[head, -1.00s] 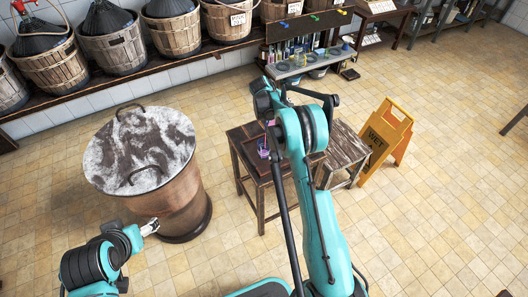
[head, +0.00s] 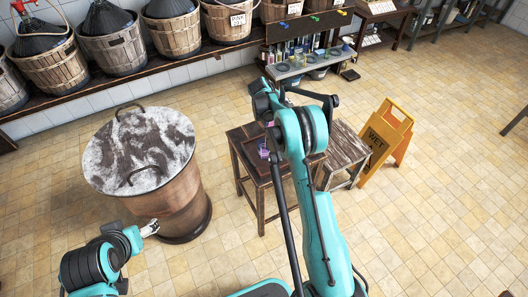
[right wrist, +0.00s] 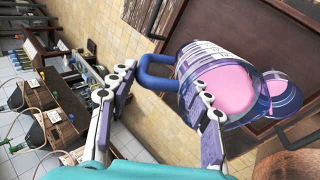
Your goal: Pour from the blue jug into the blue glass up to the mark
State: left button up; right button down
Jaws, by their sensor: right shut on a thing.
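The blue jug (right wrist: 190,72), see-through with a blue handle (right wrist: 155,72) and pink liquid inside, is tilted in the right wrist view. My right gripper (right wrist: 163,80) has a finger on either side of the handle and is shut on the jug. The blue glass (right wrist: 285,94) shows behind the jug, over the dark table, with pink in it; the jug partly covers it, and I cannot make out its mark.
The dark wooden table (head: 246,148) stands beside a lower worn stool (head: 346,146) and a yellow wet-floor sign (head: 386,139). A lidded copper vat (head: 172,208) is at left. Demijohn baskets (head: 115,50) line the back wall.

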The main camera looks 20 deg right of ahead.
jog(key=shift+s+a+h+b, duration=0.1)
jog(key=shift+a+h+b, duration=0.25)
jog(key=shift+b, duration=0.45)
dwell(3.4)
jog(key=shift+d+r, duration=0.1)
jog(key=shift+d, duration=0.05)
dwell(0.3)
jog(key=shift+d+r, duration=0.1)
jog(key=shift+d, duration=0.1)
jog(key=shift+d+y+p, duration=0.1)
jog(key=shift+y+p, duration=0.2)
jog(key=shift+y, duration=0.25)
jog(key=shift+f, duration=0.2)
jog(key=shift+r, duration=0.1)
dwell(0.7)
